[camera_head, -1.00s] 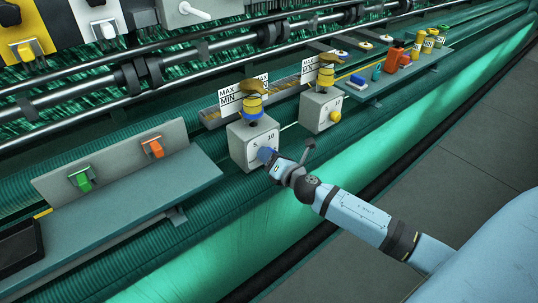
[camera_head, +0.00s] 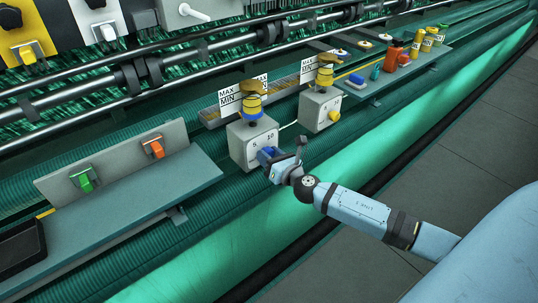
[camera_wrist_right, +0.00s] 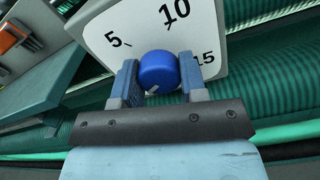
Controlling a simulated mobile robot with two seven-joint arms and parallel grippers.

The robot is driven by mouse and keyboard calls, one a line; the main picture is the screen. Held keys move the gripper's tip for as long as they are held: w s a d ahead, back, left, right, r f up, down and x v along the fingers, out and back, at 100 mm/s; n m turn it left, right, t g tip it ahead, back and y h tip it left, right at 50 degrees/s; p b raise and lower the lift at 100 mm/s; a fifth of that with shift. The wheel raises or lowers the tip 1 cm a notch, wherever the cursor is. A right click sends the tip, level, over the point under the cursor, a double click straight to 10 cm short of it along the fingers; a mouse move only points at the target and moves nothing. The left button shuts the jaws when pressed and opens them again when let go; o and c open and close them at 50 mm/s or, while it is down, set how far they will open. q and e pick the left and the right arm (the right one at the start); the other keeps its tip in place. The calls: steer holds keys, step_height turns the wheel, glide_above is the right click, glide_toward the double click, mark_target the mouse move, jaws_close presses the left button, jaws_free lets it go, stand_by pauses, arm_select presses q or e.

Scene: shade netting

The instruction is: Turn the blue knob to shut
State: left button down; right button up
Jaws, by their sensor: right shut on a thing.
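The blue knob (camera_wrist_right: 158,72) sits on the front of a grey box (camera_head: 241,132) with a dial marked 5, 10 and 15. A white mark shows low on the knob in the wrist view. In the head view the right gripper largely hides the knob. My right gripper (camera_head: 268,156) is at the box front; in the wrist view its two fingers (camera_wrist_right: 159,82) stand on either side of the knob, shut on it. My left gripper is not in view.
A second grey box with a yellow knob (camera_head: 334,116) stands to the right. A shelf (camera_head: 130,215) with green (camera_head: 84,180) and orange (camera_head: 153,147) switches is at left. Several bottles and blocks stand on the right shelf (camera_head: 385,84). Floor at lower right is clear.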

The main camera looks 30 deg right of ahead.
steer(key=o, duration=0.9)
steer(key=shift+s+d+b, duration=0.2)
steer(key=shift+s+b, duration=0.4)
steer(key=shift+s, duration=1.7)
steer(key=shift+s+d+b, duration=0.15)
steer(key=shift+s+b, duration=0.4)
steer(key=shift+s, duration=1.75)
steer(key=shift+s+d+b, duration=0.2)
steer(key=shift+s+b, duration=0.4)
steer(key=shift+s, duration=1.7)
